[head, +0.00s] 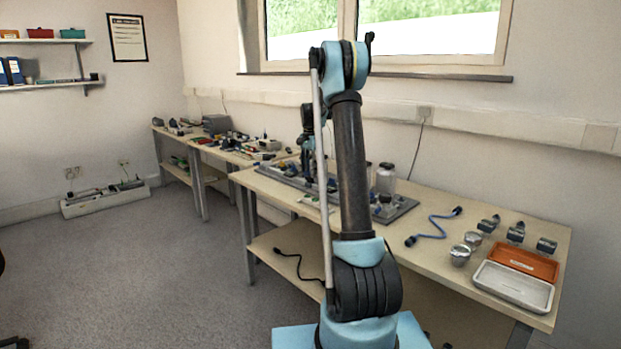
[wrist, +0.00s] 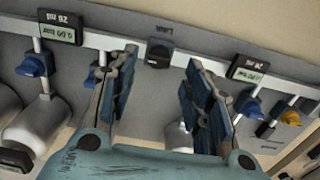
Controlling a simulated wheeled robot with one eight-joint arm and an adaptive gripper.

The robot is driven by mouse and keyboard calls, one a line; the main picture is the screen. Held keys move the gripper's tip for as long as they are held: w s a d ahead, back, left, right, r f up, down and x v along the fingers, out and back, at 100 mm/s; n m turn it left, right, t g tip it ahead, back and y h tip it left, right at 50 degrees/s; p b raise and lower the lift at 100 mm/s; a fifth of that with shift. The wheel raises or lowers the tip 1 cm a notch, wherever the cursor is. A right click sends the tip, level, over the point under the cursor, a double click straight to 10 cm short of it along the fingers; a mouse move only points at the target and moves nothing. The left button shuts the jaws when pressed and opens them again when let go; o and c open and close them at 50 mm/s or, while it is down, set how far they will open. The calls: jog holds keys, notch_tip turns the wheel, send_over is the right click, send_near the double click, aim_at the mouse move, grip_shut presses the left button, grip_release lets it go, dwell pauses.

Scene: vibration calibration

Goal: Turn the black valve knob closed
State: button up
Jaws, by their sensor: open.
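My gripper (wrist: 160,62) is open in the wrist view, with its two blue fingers apart and nothing between them. A black knob-like part (wrist: 159,56) with a small label above it sits on the grey panel (wrist: 150,102), in line with the gap between the fingers. I cannot tell how far the fingertips are from it or which way it is turned. In the head view my arm hides much of the panel (head: 403,209) on the bench, and the black part cannot be made out there.
Blue knobs (wrist: 37,65) and a yellow knob (wrist: 291,117) are on the panel's pipework, near two digital gauges (wrist: 61,27). Metal cylinders (wrist: 40,125) lie at left.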

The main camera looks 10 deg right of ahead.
aim_at(310, 179)
jog(key=shift+f, duration=1.75)
jog(key=shift+c, duration=0.5)
grip_shut()
